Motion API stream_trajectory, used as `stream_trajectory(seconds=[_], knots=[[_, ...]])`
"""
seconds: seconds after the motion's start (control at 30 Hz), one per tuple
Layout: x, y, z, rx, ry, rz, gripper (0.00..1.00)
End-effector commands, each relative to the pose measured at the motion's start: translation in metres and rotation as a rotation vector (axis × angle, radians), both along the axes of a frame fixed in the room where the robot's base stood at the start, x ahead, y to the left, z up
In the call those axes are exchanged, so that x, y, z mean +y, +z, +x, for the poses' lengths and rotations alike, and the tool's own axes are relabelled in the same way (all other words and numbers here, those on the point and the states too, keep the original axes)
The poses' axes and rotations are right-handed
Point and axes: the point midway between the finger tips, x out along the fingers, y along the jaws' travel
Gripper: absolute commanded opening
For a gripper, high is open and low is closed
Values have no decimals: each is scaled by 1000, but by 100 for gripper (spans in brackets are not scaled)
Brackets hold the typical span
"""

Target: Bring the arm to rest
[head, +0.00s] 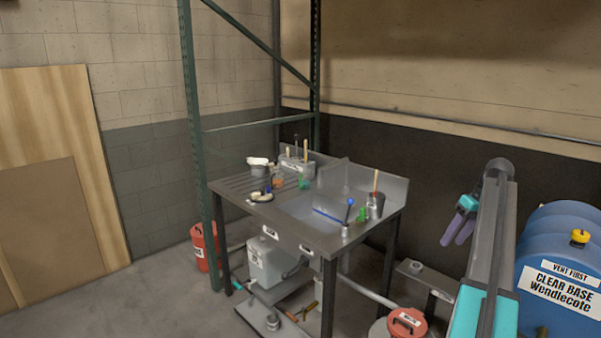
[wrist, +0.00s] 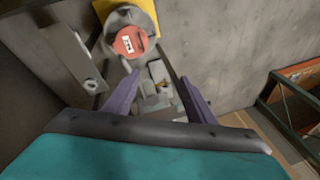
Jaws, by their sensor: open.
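My gripper (head: 454,238) hangs from the end of my arm at the right of the head view, with its purple fingers pointing down. It is in front of the dark wall, left of the blue drum. In the wrist view my gripper (wrist: 158,78) shows its two fingers spread apart with nothing held between them. Below them, out of reach of the fingertips, are a grey floor area and small blurred items.
A metal sink bench (head: 243,208) with cups and tools stands in the middle, beside a green rack post (head: 192,130). A blue drum (head: 540,255) is close to my arm on the right. A red-lidded container (head: 407,322) stands low; its red lid also shows in the wrist view (wrist: 130,41).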

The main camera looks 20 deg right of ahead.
Motion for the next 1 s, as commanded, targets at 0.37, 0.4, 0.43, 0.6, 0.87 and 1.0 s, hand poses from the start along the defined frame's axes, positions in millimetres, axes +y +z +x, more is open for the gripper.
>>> stream_trajectory(seconds=[0.37, 0.4, 0.43, 0.6, 0.87, 1.0], knots=[[125, -132, 70, 105, 158, 94, 50], [138, -145, 75, 117, 171, 101, 50], [149, -156, 78, 127, 182, 107, 50], [210, -211, 90, 182, 238, 136, 50], [303, -291, 91, 275, 311, 164, 50], [353, -331, 82, 326, 345, 174, 50]])
